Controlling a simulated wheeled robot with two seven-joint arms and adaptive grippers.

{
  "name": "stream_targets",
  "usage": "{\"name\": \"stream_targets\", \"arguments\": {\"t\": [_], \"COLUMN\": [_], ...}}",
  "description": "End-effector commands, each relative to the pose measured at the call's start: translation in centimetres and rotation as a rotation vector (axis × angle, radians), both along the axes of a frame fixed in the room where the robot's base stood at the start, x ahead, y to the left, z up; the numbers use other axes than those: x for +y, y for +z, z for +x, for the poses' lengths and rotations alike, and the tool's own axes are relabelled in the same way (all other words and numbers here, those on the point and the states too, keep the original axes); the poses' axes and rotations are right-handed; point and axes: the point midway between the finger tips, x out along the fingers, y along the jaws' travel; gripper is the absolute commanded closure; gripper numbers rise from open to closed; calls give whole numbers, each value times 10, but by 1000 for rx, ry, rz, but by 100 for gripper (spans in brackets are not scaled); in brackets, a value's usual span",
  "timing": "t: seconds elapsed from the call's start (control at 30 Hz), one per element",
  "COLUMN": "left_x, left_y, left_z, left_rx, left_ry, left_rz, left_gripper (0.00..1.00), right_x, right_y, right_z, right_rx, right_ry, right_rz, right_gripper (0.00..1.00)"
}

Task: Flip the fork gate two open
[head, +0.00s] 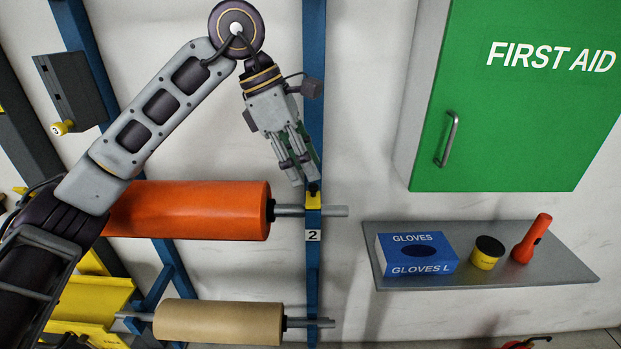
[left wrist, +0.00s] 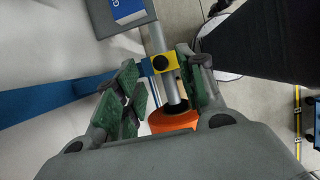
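The fork gate two is a small yellow piece with a black knob (head: 313,199) on the blue post, just above the label "2". It lies across the steel shaft of the orange roll (head: 190,209). In the left wrist view the yellow gate (left wrist: 164,63) shows just beyond the fingertips, with the shaft running past it. My left gripper (head: 297,180) points down, just above and left of the gate. Its green-padded fingers (left wrist: 168,88) are apart with nothing gripped between them. Whether a finger touches the gate is unclear. My right gripper is not in view.
A tan roll (head: 218,323) hangs below the orange one. A grey shelf (head: 480,278) at right holds a blue glove box (head: 415,255), a yellow-black tin (head: 487,254) and an orange torch (head: 532,238). A green first aid cabinet (head: 520,130) is above. The wall between post and cabinet is clear.

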Motion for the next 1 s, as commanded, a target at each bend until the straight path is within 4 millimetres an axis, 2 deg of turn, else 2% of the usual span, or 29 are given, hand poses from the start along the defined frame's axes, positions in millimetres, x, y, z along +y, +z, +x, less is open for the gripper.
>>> {"name": "stream_targets", "arguments": {"t": [0.2,0.33,0.77,1.0], "left_x": [-10,-14,-16,-16], "left_y": [-23,-32,-38,-38], "left_z": [0,0,0,0], "left_rx": [2,1,0,0], "left_ry": [-1,0,0,0], "left_rz": [1,-1,0,0], "left_gripper": [60,60,60,89], "right_x": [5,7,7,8], "right_y": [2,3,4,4], "right_z": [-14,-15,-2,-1], "right_rx": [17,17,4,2], "right_ry": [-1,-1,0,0], "right_rz": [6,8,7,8], "right_gripper": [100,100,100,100]}}
